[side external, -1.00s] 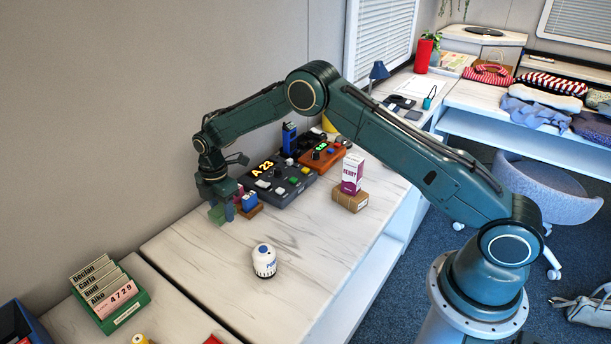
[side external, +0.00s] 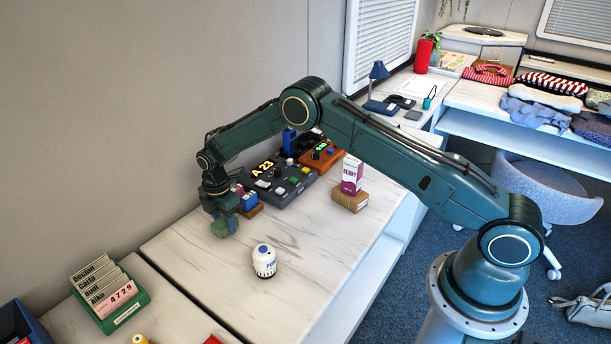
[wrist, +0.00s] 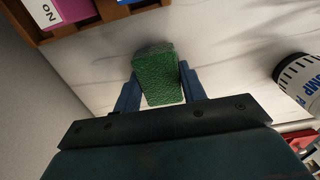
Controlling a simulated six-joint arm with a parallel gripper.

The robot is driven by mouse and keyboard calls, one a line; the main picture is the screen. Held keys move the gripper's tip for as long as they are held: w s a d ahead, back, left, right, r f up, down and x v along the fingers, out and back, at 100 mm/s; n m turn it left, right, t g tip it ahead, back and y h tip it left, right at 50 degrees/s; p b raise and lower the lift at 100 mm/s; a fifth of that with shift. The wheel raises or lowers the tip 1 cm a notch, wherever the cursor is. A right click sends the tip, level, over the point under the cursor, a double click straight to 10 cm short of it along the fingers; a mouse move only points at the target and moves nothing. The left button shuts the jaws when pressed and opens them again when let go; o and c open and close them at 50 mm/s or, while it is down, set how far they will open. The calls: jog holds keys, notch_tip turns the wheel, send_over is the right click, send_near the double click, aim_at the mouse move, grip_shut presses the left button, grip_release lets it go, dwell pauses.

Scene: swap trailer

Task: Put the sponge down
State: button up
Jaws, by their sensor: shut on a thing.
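The green sponge (wrist: 158,78) is between the two blue fingers of my gripper (wrist: 158,85) in the wrist view, and the fingers are shut on it. In the side view my gripper (side external: 224,226) points down over the left part of the white marbled table (side external: 200,262). The sponge (side external: 219,228) shows there as a small green block at the fingertips, low over the tabletop. I cannot tell whether it touches the table.
A wooden holder with coloured blocks (side external: 249,207) is just behind my gripper. A control panel (side external: 281,184) and a carton (side external: 351,174) stand farther back.

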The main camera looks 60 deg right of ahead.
aim_at(224, 220)
jog(key=shift+f, duration=0.1)
jog(key=o, duration=0.9)
jog(key=shift+o, duration=0.2)
notch_tip(224, 220, up, 12)
dwell(0.6)
